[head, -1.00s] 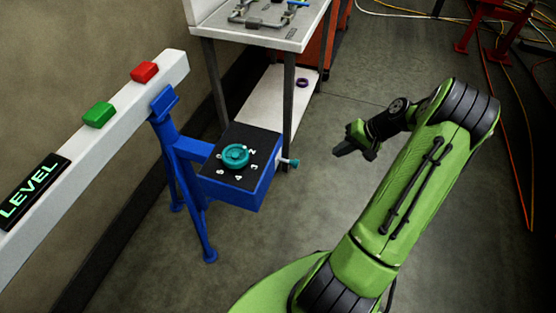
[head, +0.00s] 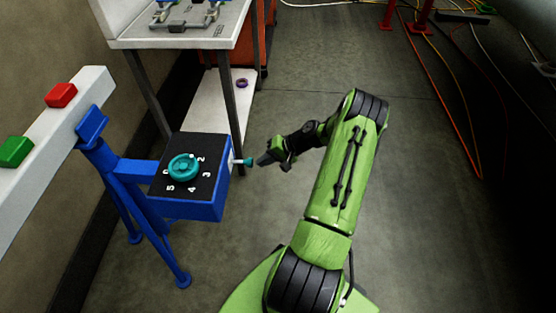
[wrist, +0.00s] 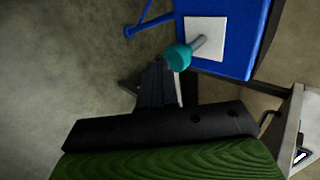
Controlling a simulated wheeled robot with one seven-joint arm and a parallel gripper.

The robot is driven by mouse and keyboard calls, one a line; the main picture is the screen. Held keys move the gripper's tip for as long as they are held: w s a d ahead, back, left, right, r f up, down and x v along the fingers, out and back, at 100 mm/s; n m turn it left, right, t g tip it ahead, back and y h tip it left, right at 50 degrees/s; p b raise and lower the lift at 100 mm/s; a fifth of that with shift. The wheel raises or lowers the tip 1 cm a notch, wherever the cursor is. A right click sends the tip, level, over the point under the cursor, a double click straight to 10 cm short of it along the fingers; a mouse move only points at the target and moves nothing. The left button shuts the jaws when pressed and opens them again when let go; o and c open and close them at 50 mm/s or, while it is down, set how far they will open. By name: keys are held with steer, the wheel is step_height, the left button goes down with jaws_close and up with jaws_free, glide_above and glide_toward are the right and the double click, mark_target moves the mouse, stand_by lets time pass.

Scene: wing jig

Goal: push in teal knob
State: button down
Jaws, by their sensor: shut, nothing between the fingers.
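The teal knob (head: 249,161) sticks out on a metal shaft from the right side of the blue box (head: 207,210). In the wrist view the teal knob (wrist: 179,57) sits at the end of a grey shaft on a white plate (wrist: 205,38). My gripper (head: 264,160) is shut and empty, with its tips just right of the knob. In the wrist view my gripper (wrist: 158,66) has its fingertips right beside the knob; whether they touch it I cannot tell.
A teal dial (head: 184,168) with numbers is on top of the box. A white beam with a red button (head: 61,95) and a green button (head: 15,151) is at left. A workbench (head: 185,38) stands behind. Open floor lies to the right.

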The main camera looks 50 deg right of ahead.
mark_target(250, 160)
steer(key=shift+w+a, duration=0.35)
steer(key=shift+w, duration=0.05)
steer(key=shift+w+a, duration=1.15)
steer(key=shift+w, duration=0.25)
steer(key=shift+r, duration=0.1)
